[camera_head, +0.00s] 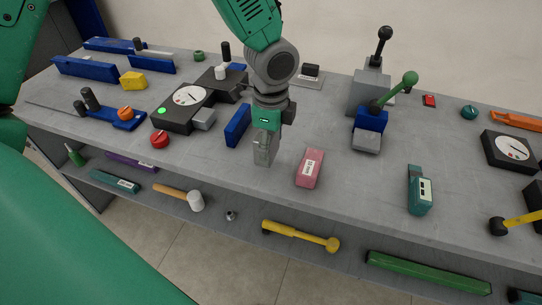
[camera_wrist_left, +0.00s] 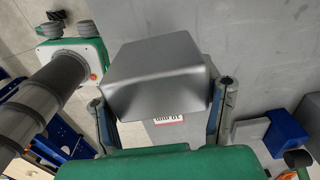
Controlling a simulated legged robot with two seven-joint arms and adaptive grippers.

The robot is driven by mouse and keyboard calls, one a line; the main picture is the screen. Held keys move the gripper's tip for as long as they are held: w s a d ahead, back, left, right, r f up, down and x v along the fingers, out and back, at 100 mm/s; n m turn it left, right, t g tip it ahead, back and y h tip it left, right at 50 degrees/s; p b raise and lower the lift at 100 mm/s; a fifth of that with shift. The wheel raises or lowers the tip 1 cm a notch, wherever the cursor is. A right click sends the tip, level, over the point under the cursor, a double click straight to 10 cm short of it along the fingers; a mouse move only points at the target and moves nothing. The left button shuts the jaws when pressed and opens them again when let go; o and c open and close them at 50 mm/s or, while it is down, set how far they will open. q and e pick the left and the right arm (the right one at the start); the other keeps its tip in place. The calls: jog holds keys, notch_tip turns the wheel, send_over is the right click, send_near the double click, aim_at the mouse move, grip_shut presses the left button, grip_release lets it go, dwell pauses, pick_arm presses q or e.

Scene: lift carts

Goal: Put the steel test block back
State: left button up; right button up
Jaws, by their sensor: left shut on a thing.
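The steel test block (camera_head: 264,150) is a plain grey block, upright below my left gripper (camera_head: 267,122) over the middle of the bench. My left gripper is shut on it. In the left wrist view the block (camera_wrist_left: 155,75) sits between the two fingers (camera_wrist_left: 162,112), and a white label with red and "30 mm" shows beneath its big grey face. The head view does not clearly show whether the block touches the bench top. My right gripper is in neither view.
The grey bench (camera_head: 345,150) holds a blue block (camera_head: 238,125) left of the gripper and a pink block (camera_head: 309,168) to its right. A dial gauge with a green light (camera_head: 187,103) stands left. A lever device (camera_head: 369,120) stands right. A lower shelf holds tools.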

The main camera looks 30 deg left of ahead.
pick_arm(q)
jog(key=shift+d+f, duration=0.1)
jog(key=shift+f, duration=0.3)
jog(key=shift+a+f+b, duration=0.15)
jog(key=shift+f, duration=0.5)
jog(key=shift+a+f+b, duration=0.15)
jog(key=shift+f, duration=0.45)
jog(key=shift+a+f, duration=0.25)
jog(key=shift+a, duration=0.25)
jog(key=o, duration=1.7)
jog(key=shift+s, duration=0.1)
jog(key=shift+d+r, duration=0.15)
jog(key=shift+d, duration=0.35)
jog(key=shift+r, duration=0.2)
jog(key=r, duration=0.3)
jog(key=r+p, duration=0.1)
jog(key=r, duration=0.3)
jog(key=r+p, duration=0.1)
jog(key=r, duration=0.2)
jog(key=shift+a+r, duration=0.2)
jog(key=shift+a, duration=0.1)
jog(key=shift+d+r, duration=0.25)
jog(key=shift+r, duration=0.35)
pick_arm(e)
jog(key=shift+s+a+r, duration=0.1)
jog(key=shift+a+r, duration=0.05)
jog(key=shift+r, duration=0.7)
